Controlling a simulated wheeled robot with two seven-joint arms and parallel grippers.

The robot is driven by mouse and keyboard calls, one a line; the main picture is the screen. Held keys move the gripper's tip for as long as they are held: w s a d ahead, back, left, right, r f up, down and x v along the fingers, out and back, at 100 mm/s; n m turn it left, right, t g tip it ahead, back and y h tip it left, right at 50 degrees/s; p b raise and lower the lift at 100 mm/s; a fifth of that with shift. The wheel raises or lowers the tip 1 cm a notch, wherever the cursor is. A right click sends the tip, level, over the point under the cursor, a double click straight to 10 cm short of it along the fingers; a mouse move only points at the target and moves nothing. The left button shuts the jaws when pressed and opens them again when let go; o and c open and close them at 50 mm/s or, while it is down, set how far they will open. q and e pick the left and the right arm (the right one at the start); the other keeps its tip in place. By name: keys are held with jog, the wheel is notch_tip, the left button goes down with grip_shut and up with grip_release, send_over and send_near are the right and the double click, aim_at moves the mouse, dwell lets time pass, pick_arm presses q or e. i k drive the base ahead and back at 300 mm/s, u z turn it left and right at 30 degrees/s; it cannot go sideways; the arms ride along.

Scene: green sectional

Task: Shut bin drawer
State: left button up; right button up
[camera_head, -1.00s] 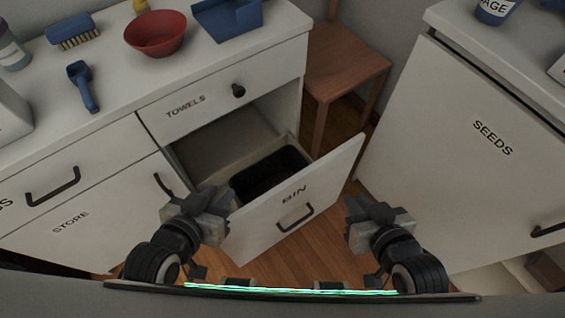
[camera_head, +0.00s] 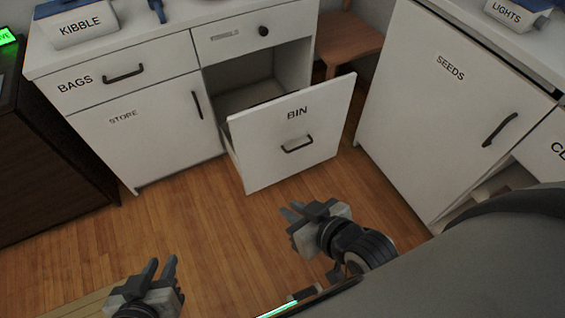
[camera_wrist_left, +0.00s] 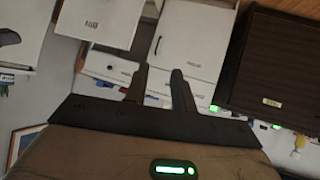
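The bin drawer (camera_head: 290,140) is a white pull-out front marked BIN with a dark handle (camera_head: 297,145). It stands pulled out from the cabinet below the TOWELS drawer, with a dark gap behind its top edge. In the left wrist view the drawer front (camera_wrist_left: 98,22) shows upside down at upper left. My right gripper (camera_head: 292,210) is open and empty, in front of and below the drawer front, apart from it. My left gripper (camera_head: 162,264) is open and empty at the lower left over the floor, farther from the drawer. Its two fingers (camera_wrist_left: 160,85) show apart in the wrist view.
The STORE door (camera_head: 150,135) and BAGS drawer (camera_head: 120,78) are closed on the left. A SEEDS cabinet (camera_head: 440,110) stands at right, a wooden chair (camera_head: 345,40) behind, and a dark cabinet (camera_head: 50,150) at far left. The wood floor (camera_head: 200,210) before the cabinets is clear.

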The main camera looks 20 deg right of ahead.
aim_at(267, 144)
jog(key=z, duration=0.8)
jog(key=i, duration=0.95)
jog(key=z, duration=0.05)
